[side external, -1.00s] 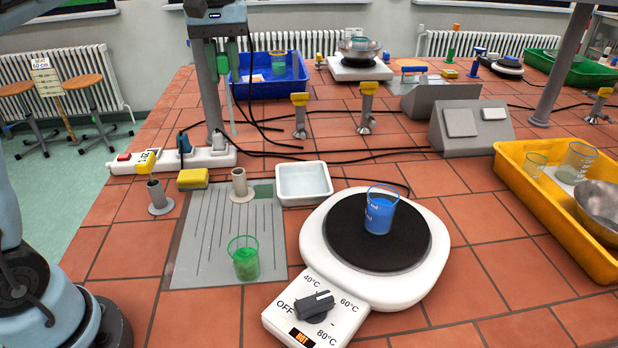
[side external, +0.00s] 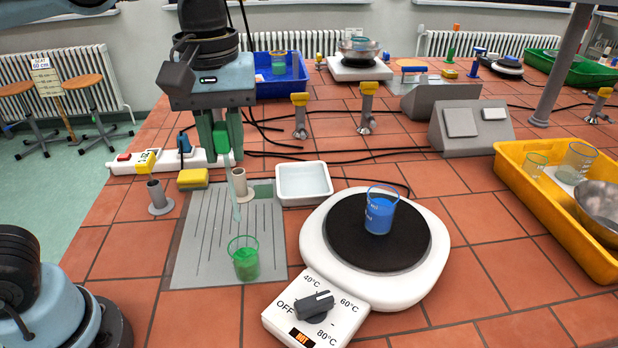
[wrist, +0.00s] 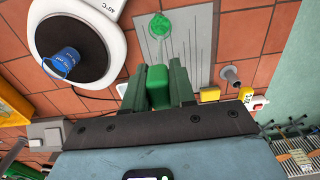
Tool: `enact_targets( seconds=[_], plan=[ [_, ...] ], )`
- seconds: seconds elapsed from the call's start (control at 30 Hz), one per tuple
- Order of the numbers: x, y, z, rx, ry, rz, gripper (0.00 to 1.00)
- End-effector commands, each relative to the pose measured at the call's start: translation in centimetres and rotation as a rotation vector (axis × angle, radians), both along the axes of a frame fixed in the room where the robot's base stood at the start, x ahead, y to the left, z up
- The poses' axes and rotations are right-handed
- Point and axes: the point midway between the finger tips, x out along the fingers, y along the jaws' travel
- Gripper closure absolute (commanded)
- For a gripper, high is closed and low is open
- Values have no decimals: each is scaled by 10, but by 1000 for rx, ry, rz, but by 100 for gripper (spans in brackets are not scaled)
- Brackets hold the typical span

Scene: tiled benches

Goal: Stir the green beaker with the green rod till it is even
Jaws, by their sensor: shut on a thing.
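The green beaker (side external: 246,262) stands on the grey grooved mat (side external: 195,250), with green liquid that looks patchy, lighter and darker. It also shows at the top of the wrist view (wrist: 161,30). My gripper (side external: 221,140) is shut on the green handle of the green rod (side external: 229,180), behind and above the beaker. The rod's pale shaft hangs down, slightly tilted, and its tip appears just above the beaker's rim. In the wrist view the green handle (wrist: 158,88) sits between my fingers; the shaft is hard to make out there.
A blue beaker (side external: 379,215) stands on the white hotplate (side external: 315,230), right of the mat. A white tray (side external: 304,183), a yellow sponge (side external: 193,179) and metal holders (side external: 240,186) stand behind the beaker. A yellow tray (side external: 545,205) is at right.

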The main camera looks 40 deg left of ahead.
Motion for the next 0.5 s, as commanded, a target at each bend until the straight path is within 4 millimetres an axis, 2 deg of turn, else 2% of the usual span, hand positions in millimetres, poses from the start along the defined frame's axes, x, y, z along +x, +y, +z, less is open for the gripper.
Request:
enact_targets(
  seconds=[0.4, 0.5],
  plan=[
    [0, 0, -44, 0, 0, 0, 100],
    [0, 0, -45, 0, 0, -1, 100]
  ],
)
